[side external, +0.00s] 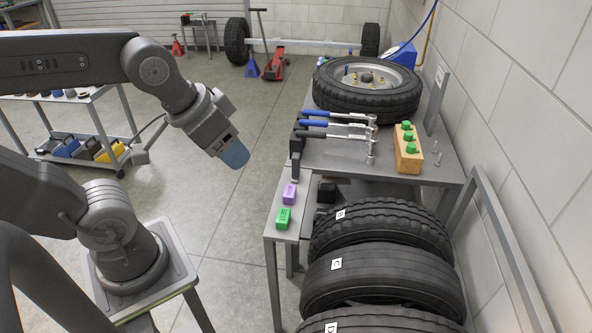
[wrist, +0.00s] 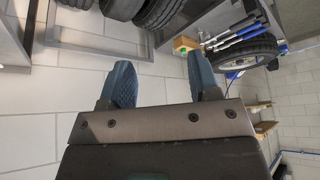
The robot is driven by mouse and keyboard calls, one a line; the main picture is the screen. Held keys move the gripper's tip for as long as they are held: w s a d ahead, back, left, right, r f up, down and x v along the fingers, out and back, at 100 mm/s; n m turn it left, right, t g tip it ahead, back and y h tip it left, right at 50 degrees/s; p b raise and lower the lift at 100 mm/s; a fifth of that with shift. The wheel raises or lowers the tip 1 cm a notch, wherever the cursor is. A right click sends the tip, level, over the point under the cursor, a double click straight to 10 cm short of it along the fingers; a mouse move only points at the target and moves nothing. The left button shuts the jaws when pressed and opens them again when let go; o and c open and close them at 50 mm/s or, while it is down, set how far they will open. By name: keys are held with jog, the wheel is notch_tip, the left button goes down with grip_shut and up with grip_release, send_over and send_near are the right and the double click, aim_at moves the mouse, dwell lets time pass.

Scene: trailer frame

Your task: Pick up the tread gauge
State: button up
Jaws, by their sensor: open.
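My gripper (side external: 234,154) hangs in free air over the floor, left of the workbench, with its blue fingers pointing down and right. In the wrist view its two blue fingers (wrist: 162,78) are spread apart with nothing between them. I cannot tell for sure which thing is the tread gauge. Small items lie on a narrow grey shelf (side external: 280,237) left of the tires: a green block (side external: 283,218) with dark lettering, a purple block (side external: 290,194) behind it and a dark upright item (side external: 295,167) further back. My gripper is apart from all of them.
A wheel (side external: 368,84), several long-handled wrenches (side external: 335,125) and a wooden block (side external: 408,158) with green-topped pieces are on the workbench (side external: 350,157). Large tires (side external: 380,232) stand in a row in front. A wall bounds the right. Open floor (side external: 225,205) lies beneath my gripper.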

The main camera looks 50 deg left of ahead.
jog(key=w+a+f+n+g+y, duration=0.1)
jog(key=w+a+n, duration=0.15)
jog(key=w, duration=0.45)
jog(key=w+a+n+y, duration=0.1)
jog(key=w+a, duration=0.3)
jog(key=w, duration=0.3)
jog(key=n+g+y, duration=0.1)
jog(key=n, duration=0.4)
send_over(296, 163)
jog(key=s+d, duration=0.2)
notch_tip(296, 163, down, 22)
jog(key=x, duration=0.7)
jog(key=shift+a+f, duration=0.1)
jog(key=shift+f, duration=0.3)
jog(key=shift+s+x, duration=0.2)
jog(key=shift+x, duration=1.25)
jog(key=shift+s+x, duration=0.2)
jog(key=shift+x, duration=1.25)
jog(key=shift+f, duration=0.1)
grip_shut()
